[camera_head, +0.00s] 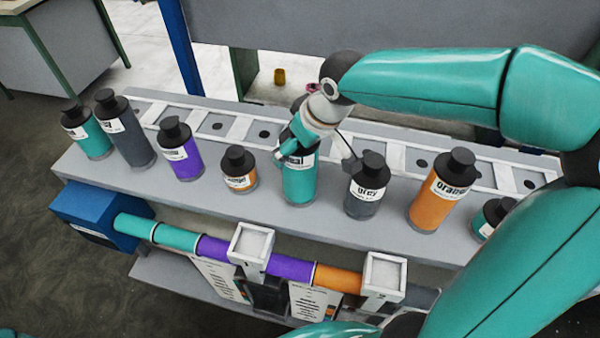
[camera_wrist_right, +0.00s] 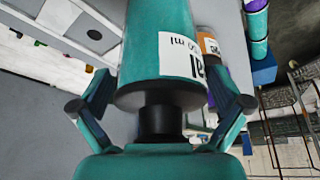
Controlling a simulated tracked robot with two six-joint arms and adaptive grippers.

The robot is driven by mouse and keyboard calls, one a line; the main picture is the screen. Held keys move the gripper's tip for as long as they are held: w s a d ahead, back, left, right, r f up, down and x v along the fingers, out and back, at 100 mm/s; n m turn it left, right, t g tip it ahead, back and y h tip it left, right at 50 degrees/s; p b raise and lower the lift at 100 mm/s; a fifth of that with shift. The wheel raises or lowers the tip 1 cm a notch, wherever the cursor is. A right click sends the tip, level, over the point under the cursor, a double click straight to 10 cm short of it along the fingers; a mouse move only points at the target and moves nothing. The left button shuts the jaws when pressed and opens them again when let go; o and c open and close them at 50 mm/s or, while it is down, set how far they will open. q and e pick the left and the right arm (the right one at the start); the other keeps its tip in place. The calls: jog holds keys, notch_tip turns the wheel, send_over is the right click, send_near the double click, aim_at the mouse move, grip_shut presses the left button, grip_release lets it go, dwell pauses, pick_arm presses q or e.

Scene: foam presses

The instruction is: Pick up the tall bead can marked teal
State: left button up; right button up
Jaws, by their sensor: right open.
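The tall teal bead can (camera_head: 299,186) stands upright on the grey bench, near the middle of the row. Its black cap and upper part are hidden by my right gripper in the head view. My right gripper (camera_head: 314,157) is open, with its fingers on either side of the can's upper part. In the right wrist view the teal can (camera_wrist_right: 150,45) and its black cap (camera_wrist_right: 160,122) lie between the open fingers (camera_wrist_right: 160,90). Its white label is partly seen, ending in "al". I cannot tell whether a finger touches it. My left gripper is not in view.
A short orange can (camera_head: 239,170) stands left of the teal can, a grey can (camera_head: 366,187) close on its right. A purple can (camera_head: 181,153), dark grey can (camera_head: 126,132), another teal can (camera_head: 88,133) and tall orange can (camera_head: 441,191) share the bench (camera_head: 225,205).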

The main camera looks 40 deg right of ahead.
jog(key=c, duration=1.5)
jog(key=shift+c, duration=0.9)
jog(key=shift+r, duration=0.1)
